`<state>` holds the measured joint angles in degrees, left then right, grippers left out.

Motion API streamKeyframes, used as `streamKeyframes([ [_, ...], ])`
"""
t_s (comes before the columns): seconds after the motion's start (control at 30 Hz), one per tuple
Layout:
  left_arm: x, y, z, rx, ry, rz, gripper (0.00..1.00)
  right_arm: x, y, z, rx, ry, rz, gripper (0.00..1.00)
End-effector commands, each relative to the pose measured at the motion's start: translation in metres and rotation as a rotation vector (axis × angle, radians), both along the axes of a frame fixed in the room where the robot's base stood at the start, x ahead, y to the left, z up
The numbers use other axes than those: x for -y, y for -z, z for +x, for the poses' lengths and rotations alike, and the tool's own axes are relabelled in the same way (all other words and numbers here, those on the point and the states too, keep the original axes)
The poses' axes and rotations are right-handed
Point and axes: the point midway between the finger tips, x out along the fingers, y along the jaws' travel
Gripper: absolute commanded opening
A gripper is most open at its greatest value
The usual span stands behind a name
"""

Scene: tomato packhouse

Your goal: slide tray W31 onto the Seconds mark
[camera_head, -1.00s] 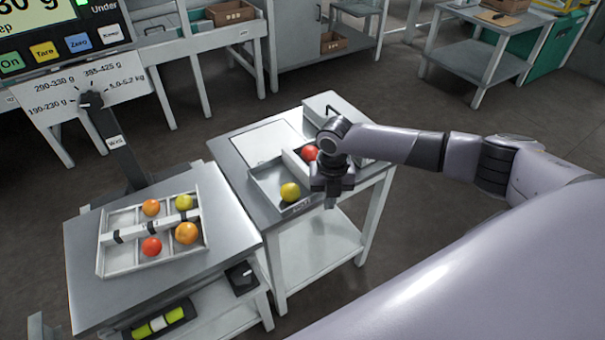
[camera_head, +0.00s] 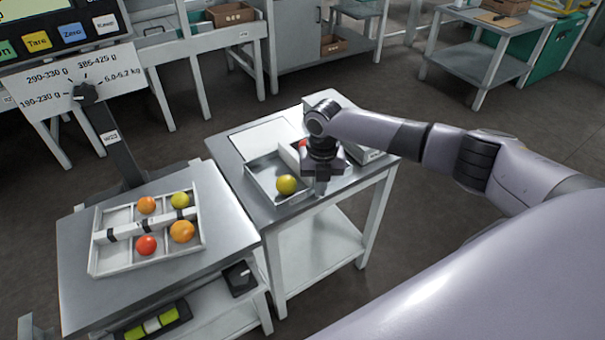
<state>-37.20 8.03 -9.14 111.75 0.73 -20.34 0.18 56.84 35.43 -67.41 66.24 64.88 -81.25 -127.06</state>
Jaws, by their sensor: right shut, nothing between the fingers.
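A shallow grey tray (camera_head: 266,187) stands on the right-hand table, holding a yellow tomato (camera_head: 286,185) near its front. A red tomato (camera_head: 302,144) shows partly behind my wrist, in a compartment behind the tray's front part. No W31 label is legible, so I cannot tell for sure that this is W31. My right gripper (camera_head: 322,186) is shut and empty, pointing down at the tray's right side; contact cannot be told. A pale flat panel (camera_head: 262,139) lies behind the tray; no Seconds lettering is readable. My left gripper is not in view.
A divided tray (camera_head: 118,268) with several tomatoes stands on the left table (camera_head: 222,232), beside a scale post (camera_head: 118,152). A pale box (camera_head: 369,156) is partly hidden behind my right arm.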

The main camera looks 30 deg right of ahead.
Motion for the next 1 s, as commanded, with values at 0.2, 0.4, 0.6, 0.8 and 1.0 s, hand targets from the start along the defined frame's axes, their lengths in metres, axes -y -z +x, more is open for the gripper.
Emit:
streamKeyframes([
  [0.2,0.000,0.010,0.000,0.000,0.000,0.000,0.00,-0.001,0.001,0.010,0.004,0.000,0.001,0.00],
  [0.4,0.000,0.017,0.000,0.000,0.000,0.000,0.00,-0.002,0.001,0.017,0.002,0.000,0.000,0.00],
  [0.6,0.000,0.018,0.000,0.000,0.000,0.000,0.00,-0.002,0.000,0.020,0.001,0.000,0.000,0.00],
  [0.8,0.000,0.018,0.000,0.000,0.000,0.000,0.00,-0.002,-0.001,0.020,0.001,0.000,0.000,0.00],
  [1.0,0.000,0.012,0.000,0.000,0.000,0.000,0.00,-0.006,-0.002,0.018,0.000,0.003,0.001,0.00],
])
